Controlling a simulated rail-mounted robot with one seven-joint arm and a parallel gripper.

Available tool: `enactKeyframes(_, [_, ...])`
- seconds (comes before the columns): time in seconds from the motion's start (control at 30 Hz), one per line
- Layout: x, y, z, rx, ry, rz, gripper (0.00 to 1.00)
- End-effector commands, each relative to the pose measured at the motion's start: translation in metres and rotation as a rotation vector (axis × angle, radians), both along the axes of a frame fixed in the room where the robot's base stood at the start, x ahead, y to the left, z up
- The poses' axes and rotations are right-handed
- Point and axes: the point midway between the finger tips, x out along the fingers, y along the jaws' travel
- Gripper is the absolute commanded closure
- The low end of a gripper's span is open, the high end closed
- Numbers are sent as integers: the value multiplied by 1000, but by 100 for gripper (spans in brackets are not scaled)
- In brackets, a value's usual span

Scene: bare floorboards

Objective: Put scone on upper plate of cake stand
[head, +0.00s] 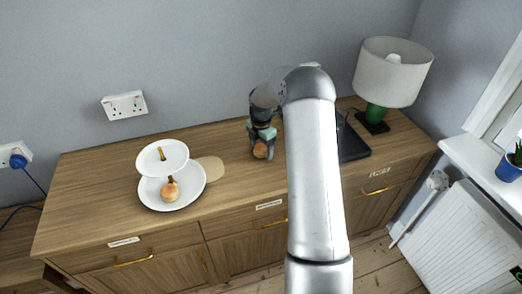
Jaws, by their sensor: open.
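A white two-tier cake stand stands on the left part of the wooden sideboard. Its upper plate (150,165) is bare apart from the gold centre post, and its larger lower plate (150,194) holds a round golden scone (169,191). Another round, orange-brown scone (260,150) is on the sideboard right of the stand. My gripper (262,155) is open and pointing down at this second scone, with its fingers at either side of it. I cannot tell whether the fingers touch it.
A flat beige board (210,168) lies just right of the cake stand. A dark flat item (350,143) lies right of my arm, near a green lamp with a white shade (393,72). The sideboard (95,185) is clear left of the stand.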

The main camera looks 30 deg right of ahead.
Motion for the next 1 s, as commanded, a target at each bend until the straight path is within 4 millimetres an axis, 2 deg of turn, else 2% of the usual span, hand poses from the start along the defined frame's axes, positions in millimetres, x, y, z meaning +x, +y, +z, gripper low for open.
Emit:
enactKeyframes(0.03, [0,0,0,0,0,0,25])
enactKeyframes(0.2, [0,0,0,0,0,0,70])
enactKeyframes(0.27, [0,0,0,0,0,0,71])
enactKeyframes(0.3, [0,0,1,0,0,0,74])
enactKeyframes(0.53, [0,0,2,0,0,0,74])
enactKeyframes(0.67, [1,0,10,0,-2,0,74])
enactKeyframes(0.83, [1,0,33,-2,-5,0,74])
enactKeyframes(1.0, [-32,5,70,-4,-5,0,74])
